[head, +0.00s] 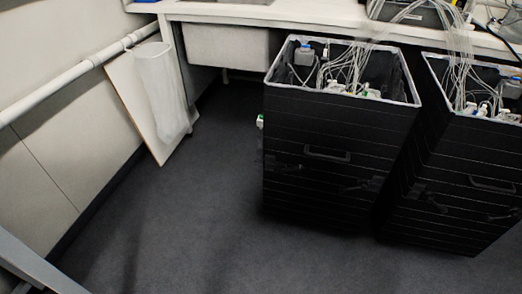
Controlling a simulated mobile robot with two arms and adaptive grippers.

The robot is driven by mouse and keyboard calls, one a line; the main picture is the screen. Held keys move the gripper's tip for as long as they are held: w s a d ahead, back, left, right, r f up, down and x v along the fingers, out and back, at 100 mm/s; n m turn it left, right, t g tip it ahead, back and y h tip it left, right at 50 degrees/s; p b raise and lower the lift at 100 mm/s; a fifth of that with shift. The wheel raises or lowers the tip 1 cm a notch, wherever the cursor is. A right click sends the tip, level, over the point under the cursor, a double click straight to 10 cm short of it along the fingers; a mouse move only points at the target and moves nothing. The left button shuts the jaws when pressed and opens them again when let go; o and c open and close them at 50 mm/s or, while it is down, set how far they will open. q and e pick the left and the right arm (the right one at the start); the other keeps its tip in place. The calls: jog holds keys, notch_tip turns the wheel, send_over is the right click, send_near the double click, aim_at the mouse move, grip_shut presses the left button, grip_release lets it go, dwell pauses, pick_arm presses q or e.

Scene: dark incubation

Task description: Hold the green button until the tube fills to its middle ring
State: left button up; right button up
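A small white fitting with a green spot (260,121) sits on the left side of the nearer black box. It is too small to tell whether it is the green button. A translucent, tall cylinder-like thing (162,90) stands by the left wall, in front of a leaning white board. I cannot tell whether it is the tube, and no ring or fill level shows on it. Neither of my grippers is in view.
Two tall open-topped black boxes, one in the middle (315,170) and one at the right (465,180), hold cables and fittings. A white bench (235,14) runs along the back. A pipe (75,72) runs along the left wall. The dark floor (170,235) is clear at front left.

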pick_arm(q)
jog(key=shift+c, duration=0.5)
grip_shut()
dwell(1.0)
